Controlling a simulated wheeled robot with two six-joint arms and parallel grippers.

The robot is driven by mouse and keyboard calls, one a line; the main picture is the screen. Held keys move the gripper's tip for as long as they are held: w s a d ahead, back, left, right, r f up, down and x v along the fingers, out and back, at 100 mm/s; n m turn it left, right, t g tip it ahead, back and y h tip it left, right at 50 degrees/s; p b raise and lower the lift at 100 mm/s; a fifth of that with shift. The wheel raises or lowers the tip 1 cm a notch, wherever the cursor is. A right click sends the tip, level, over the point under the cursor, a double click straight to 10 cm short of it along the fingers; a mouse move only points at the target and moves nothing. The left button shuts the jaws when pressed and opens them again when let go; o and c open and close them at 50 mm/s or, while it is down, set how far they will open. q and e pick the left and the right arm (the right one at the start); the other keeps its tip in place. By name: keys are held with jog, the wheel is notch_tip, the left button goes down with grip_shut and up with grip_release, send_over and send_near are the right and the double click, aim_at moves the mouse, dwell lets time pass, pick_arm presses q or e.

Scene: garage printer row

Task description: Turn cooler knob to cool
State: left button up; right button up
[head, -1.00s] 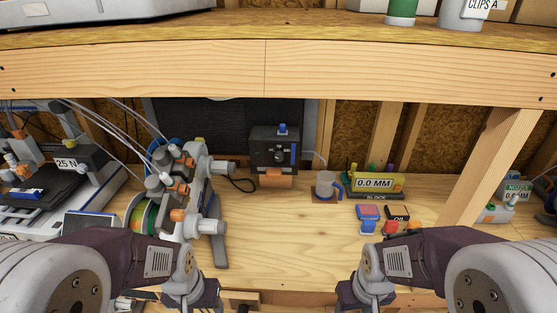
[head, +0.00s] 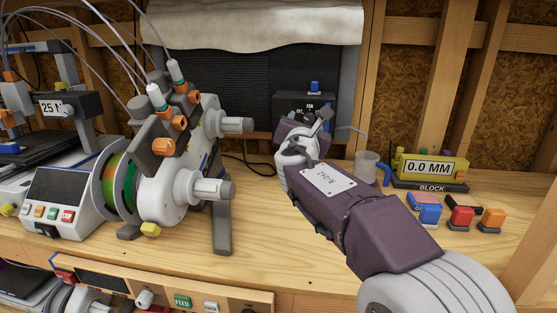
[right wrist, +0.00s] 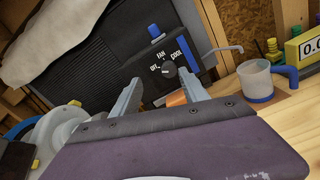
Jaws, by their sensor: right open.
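The cooler's dark control box (head: 291,103) stands at the back of the bench in the head view, partly hidden by my right arm. In the right wrist view its knob (right wrist: 168,71) is a small dark dial among the labels OFF, FAN and COOL; its exact setting is too small to tell. My right gripper (head: 318,122) is in front of the box, and it also shows in the right wrist view (right wrist: 160,80). Its two fingers are apart and empty, pointing toward the knob, with no clear contact. My left gripper is out of view.
A spool machine (head: 180,180) stands left of my right arm. A grey cup (head: 367,166), a yellow 0.0 MM gauge (head: 432,170) and small coloured blocks (head: 460,215) lie to the right. A pale cloth (head: 260,25) hangs above the cooler.

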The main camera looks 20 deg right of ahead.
aim_at(309, 120)
jog(key=w+d, duration=0.1)
jog(key=w, duration=0.1)
jog(key=w+d+f, duration=0.1)
jog(key=w+d, duration=0.1)
jog(key=w+d+f, duration=0.1)
jog(key=w+d, duration=0.1)
jog(key=w, duration=0.1)
jog(key=shift+d+p, duration=0.2)
jog(key=shift+p, duration=0.15)
jog(key=shift+f, duration=0.1)
grip_shut()
